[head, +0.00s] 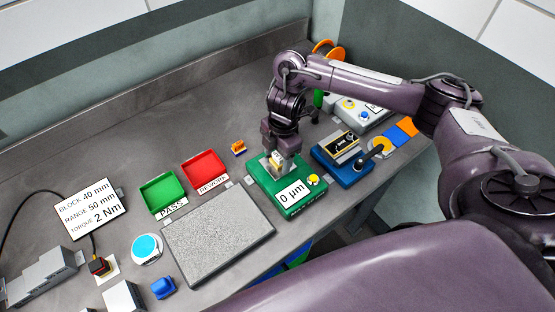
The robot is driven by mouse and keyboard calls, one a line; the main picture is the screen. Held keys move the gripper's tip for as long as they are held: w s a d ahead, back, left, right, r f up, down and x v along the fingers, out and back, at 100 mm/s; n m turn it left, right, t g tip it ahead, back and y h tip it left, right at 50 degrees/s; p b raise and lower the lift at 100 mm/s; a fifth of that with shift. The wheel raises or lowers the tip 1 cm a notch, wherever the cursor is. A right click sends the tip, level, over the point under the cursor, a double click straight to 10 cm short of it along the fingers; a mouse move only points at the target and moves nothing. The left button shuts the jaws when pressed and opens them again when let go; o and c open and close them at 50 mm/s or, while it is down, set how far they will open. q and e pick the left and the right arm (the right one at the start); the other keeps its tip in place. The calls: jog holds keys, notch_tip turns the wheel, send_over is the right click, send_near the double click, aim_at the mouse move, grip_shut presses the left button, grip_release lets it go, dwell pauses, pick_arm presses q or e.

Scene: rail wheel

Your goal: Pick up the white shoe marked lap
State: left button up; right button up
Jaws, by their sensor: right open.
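My right gripper (279,160) points down over the green gauge box (300,205), which carries a "0 µm" label. It is open, with its fingertips low around a small pale block (277,158) on top of the box. This block may be the white shoe. Its marking is too small to read, and the gripper partly hides it. I cannot tell whether the fingers touch it. My left gripper is not in view.
Left of the green box lies a grey plate (219,232). Behind are a green PASS tray (163,194) and a red REWORK tray (204,171). A blue box (343,171) stands close on the right. Bare bench lies at the back left.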

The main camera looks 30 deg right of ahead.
jog(key=c, duration=1.1)
jog(key=shift+c, duration=0.2)
jog(key=shift+r, duration=0.15)
